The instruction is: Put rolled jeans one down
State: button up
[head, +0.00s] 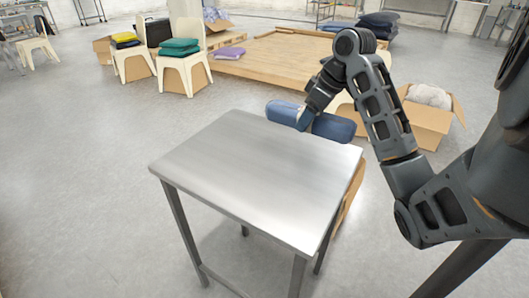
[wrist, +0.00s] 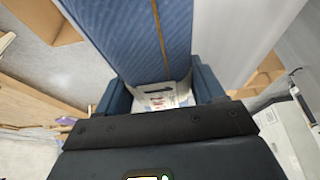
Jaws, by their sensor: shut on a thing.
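The rolled jeans (head: 334,127) are a blue denim roll at the far right edge of the bare steel table (head: 250,175). My gripper (head: 303,120) is shut on the roll near its middle, coming down from above. In the wrist view the denim (wrist: 130,35), with a tan seam line, lies between my gripper's fingers (wrist: 160,92). I cannot tell whether the roll touches the table or hangs just above or beyond its edge. My arm and gripper hide part of the roll.
The tabletop is clear. Behind it are an open cardboard box (head: 425,120) with a pale bundle, a wooden pallet platform (head: 270,62) and cream chairs (head: 182,72) holding folded clothes. Dark folded clothes (head: 379,24) are stacked at the back. The floor left of the table is free.

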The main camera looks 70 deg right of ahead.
jog(key=w+a+f, duration=0.1)
jog(key=w+f, duration=0.1)
jog(key=w, duration=0.1)
jog(key=w+a+f, duration=0.1)
jog(key=w+f, duration=0.1)
jog(key=w, duration=0.1)
jog(key=w+a+f+p, duration=0.1)
jog(key=w+a+f, duration=0.1)
jog(key=w, duration=0.1)
jog(key=shift+w, duration=0.25)
jog(key=shift+w+f, duration=0.15)
jog(key=shift+f, duration=1.95)
jog(key=shift+f, duration=0.15)
jog(key=o, duration=1.3)
jog(key=shift+r, duration=0.25)
jog(key=v, duration=1.1)
jog(key=shift+a+r, duration=0.1)
jog(key=shift+r, duration=0.25)
